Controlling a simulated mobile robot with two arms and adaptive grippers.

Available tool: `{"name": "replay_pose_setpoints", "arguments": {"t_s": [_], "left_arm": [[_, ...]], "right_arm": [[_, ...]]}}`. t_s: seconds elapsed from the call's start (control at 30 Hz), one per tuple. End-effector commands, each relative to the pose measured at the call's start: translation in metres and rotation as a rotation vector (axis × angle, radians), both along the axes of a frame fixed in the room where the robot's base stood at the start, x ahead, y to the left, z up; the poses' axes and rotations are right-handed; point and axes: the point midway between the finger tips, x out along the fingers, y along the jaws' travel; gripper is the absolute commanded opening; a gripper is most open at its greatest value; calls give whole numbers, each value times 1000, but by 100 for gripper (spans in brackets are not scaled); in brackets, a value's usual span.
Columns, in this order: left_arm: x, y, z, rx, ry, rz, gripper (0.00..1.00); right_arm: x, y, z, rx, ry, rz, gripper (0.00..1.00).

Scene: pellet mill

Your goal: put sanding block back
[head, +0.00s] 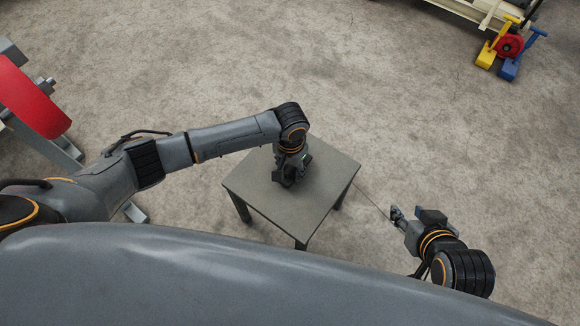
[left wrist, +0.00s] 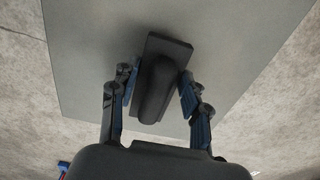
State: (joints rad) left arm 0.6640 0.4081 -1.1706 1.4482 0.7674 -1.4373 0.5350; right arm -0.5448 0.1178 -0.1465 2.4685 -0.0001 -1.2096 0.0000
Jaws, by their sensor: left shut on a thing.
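The sanding block (left wrist: 157,82) is dark, with a flat base and a raised rounded grip. In the left wrist view it lies between the fingers of my left gripper (left wrist: 160,98), which is shut on it. The small grey table (head: 325,195) is below; I cannot tell whether the block touches its top. In the head view my left gripper (head: 288,180) is low over the table's middle and hides the block. My right gripper (head: 396,214) is off to the right of the table, too small to tell whether it is open or shut.
A red wheel-like part (head: 32,98) on a grey frame stands at the left. Yellow (head: 486,55) and blue (head: 511,68) pieces with a red disc (head: 509,45) are at the far upper right. The concrete floor (head: 370,100) around the table is mostly clear.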

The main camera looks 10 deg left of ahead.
Motion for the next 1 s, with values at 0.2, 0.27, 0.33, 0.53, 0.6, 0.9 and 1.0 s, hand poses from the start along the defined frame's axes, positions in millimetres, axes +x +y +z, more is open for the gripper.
{"name": "replay_pose_setpoints", "arguments": {"t_s": [0.2,0.27,0.33,0.53,0.6,0.9,1.0], "left_arm": [[0,-1,-8,-1,0,0,0],[0,-1,-10,-1,1,1,0],[0,-1,-12,-1,0,0,0],[0,-1,-12,-1,-1,0,0],[0,0,-12,-1,-1,0,0],[0,0,-12,-1,0,0,0],[0,0,-12,-1,0,0,0]], "right_arm": [[0,0,0,-1,3,1,40],[-1,0,-1,-1,4,1,40],[-1,0,-1,-2,5,1,40],[-1,0,-1,-2,7,1,40],[-1,0,-1,-2,7,1,40],[-4,-1,-2,-5,25,-1,40],[-8,-2,-4,-9,46,-1,40]]}}
